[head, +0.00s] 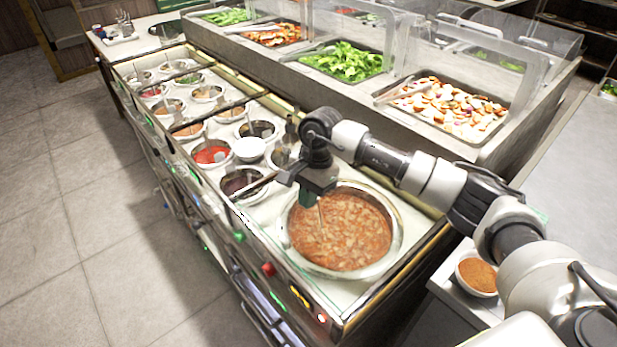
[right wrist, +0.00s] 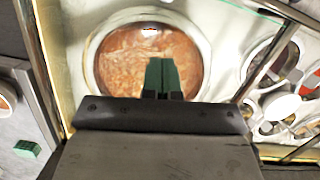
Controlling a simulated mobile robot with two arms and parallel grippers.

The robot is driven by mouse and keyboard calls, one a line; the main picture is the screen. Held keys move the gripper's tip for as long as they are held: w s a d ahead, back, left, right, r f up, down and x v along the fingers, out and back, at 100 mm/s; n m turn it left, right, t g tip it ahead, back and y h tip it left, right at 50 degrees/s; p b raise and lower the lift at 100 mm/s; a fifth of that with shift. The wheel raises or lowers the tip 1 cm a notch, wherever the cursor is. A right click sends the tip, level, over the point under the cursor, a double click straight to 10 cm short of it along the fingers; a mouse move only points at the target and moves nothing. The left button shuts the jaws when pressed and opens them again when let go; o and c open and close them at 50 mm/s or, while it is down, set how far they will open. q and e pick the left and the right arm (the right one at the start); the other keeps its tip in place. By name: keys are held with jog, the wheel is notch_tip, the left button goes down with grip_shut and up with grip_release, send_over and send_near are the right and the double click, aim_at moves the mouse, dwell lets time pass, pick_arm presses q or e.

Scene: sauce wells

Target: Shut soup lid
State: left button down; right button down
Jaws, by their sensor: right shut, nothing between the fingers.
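The soup pot (head: 397,243) is a wide round steel pot in the near end of the counter, filled with reddish-brown soup (head: 345,235). In the right wrist view the soup (right wrist: 120,60) shows inside a pale rim. I cannot make out a separate lid; the soup's surface is plainly visible in both views. My right gripper (head: 310,203) hangs over the left part of the pot, fingers downward. Its green fingers (right wrist: 162,72) are together and empty, in front of the soup. I cannot tell the height of the fingertips above the soup. My left gripper is out of view.
Several sauce wells run left of the pot, including a red one (head: 211,153) and a white bowl (head: 249,149). Behind stand food trays with greens (head: 345,60) under clear guards. A small bowl of orange-brown food (head: 477,274) sits at right. The floor at left is clear.

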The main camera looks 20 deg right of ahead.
aim_at(294, 239)
jog(key=p+x, duration=0.1)
jog(key=x, duration=0.2)
jog(key=shift+a+f, duration=0.1)
jog(key=shift+f, duration=0.25)
jog(key=shift+s+a+f+p, duration=0.15)
jog(key=shift+s+a+p, duration=0.15)
jog(key=shift+a, duration=0.25)
jog(key=shift+s+a+f+p, duration=0.25)
jog(key=shift+a+p, duration=0.1)
jog(key=shift+a, duration=0.15)
jog(key=shift+s+a+f, duration=0.25)
jog(key=shift+s+a, duration=0.1)
jog(key=shift+a, duration=0.2)
jog(key=shift+f, duration=0.15)
jog(key=shift+a, duration=0.1)
